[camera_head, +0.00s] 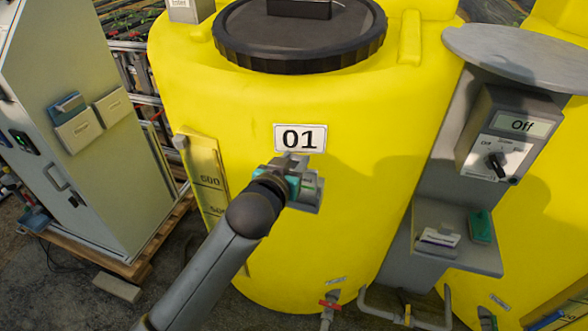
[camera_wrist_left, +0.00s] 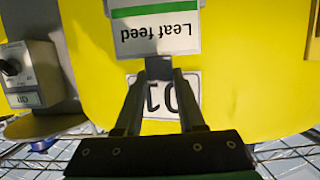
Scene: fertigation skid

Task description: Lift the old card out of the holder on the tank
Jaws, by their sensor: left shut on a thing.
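The old card (camera_wrist_left: 156,30) is white with a green stripe and reads "Leaf feed", upside down in the left wrist view. My left gripper (camera_wrist_left: 160,70) is shut on its edge nearest the "01" label. Grey edging borders the card; I cannot tell whether it is the holder or how far the card sits in it. In the head view my left gripper (camera_head: 300,180) is just below the label on the yellow tank (camera_head: 400,150), and my arm and hand hide most of the card and holder area. My right gripper is not in view.
The "01" label (camera_head: 300,138) is on the tank front. A grey control box (camera_head: 508,135) with a knob stands at right above a small grey shelf (camera_head: 455,255) holding cards and a green item. A pale cabinet (camera_head: 80,120) stands at left. Valves and pipes (camera_head: 405,315) run along the floor.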

